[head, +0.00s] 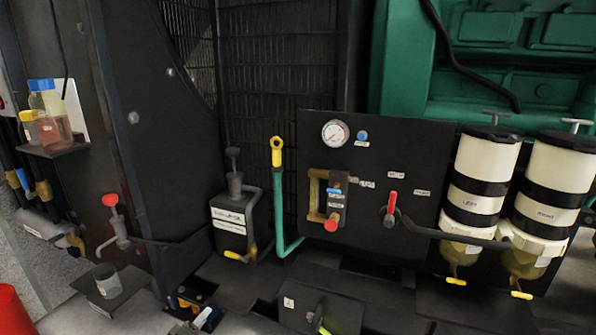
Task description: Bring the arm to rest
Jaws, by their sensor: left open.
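Most of my left arm is out of the picture. My right gripper is not in view.
A black gauge panel (370,137) with a red-handled valve (391,203) stands right of centre. Two white filters (485,165) stand beside it. A left shelf (58,149) holds bottles. A red object (12,310) is at bottom left.

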